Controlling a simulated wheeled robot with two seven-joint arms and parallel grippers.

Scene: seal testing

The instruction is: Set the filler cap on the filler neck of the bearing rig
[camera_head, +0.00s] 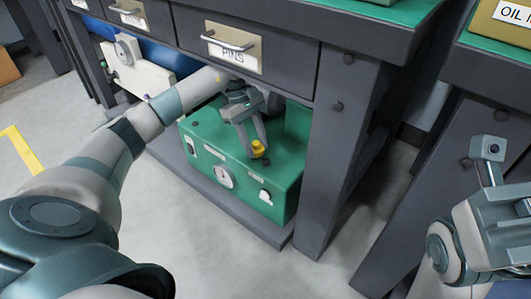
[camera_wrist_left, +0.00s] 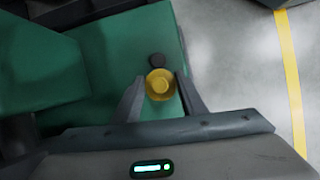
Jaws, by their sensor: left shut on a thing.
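The yellow filler cap (camera_head: 258,148) is between the fingertips of my left gripper (camera_head: 254,143), which is shut on it. The cap is over the top of the green bearing rig (camera_head: 206,133), near its front edge. In the left wrist view the cap (camera_wrist_left: 160,85) sits between both fingers, and a dark round part (camera_wrist_left: 157,60) shows just beyond it. I cannot tell whether that part is the filler neck, or whether the cap touches the rig. My right gripper (camera_head: 495,200) is at the right edge, away from the rig; its fingers are unclear.
The rig stands on a low shelf (camera_head: 222,196) under a bench with a drawer marked PINS (camera_head: 231,56), close above my left arm. A bench leg (camera_head: 335,150) stands just right of the rig. Open floor (camera_head: 185,245) lies in front.

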